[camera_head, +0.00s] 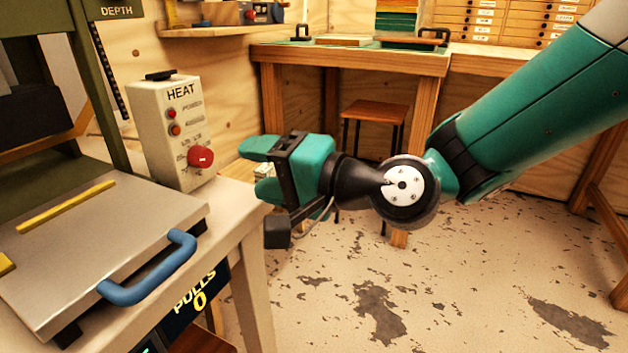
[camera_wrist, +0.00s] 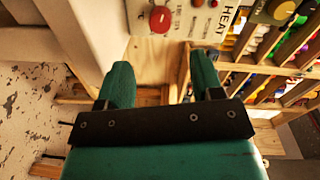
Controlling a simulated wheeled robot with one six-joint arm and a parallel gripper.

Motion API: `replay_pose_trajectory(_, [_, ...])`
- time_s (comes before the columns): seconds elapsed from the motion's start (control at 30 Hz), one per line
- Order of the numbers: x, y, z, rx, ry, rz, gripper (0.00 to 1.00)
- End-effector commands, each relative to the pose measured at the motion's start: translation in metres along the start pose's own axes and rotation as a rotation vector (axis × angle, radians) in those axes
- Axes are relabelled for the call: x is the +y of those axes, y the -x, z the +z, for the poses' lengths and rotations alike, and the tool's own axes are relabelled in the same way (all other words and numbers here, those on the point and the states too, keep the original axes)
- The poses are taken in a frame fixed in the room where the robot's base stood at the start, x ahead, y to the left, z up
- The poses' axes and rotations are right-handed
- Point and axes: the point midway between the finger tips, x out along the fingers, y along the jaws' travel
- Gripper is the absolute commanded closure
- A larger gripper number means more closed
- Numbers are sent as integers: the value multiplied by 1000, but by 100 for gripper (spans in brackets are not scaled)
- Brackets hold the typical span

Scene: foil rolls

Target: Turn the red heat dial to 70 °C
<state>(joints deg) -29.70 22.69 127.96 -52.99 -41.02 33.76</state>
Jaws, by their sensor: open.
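The red heat dial (camera_head: 200,157) sits low on the front of a cream box (camera_head: 158,128) labelled HEAT. The dial also shows in the wrist view (camera_wrist: 161,19), near the top and above the left fingertip. My gripper (camera_head: 255,170) is open and empty, to the right of the dial with its fingers pointing left towards the box. In the wrist view its two green fingers (camera_wrist: 155,78) stand apart with wood showing between them. The fingers do not touch the dial. The dial's scale marks are too small to read.
A metal plate (camera_head: 150,215) with a blue handle (camera_head: 150,270) lies left on the bench beside the box. A green frame marked DEPTH stands behind it. A stool (camera_head: 375,115) and a wooden workbench (camera_head: 350,58) are at the back. Open floor lies below my arm.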

Motion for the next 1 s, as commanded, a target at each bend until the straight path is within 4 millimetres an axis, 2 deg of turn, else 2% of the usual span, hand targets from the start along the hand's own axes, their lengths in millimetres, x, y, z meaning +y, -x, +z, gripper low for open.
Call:
replay_pose_trajectory(0.03, [2,14,-1,5,-2,2,40])
replay_pose_trajectory(0.1, [2,30,-2,6,-1,2,40])
replay_pose_trajectory(0.3, [2,63,-1,4,-1,2,40])
replay_pose_trajectory(0.5, [0,75,0,0,1,0,40])
replay_pose_trajectory(0.83, [0,76,2,-8,11,6,41])
replay_pose_trajectory(1.0, [6,91,22,-134,171,117,41])
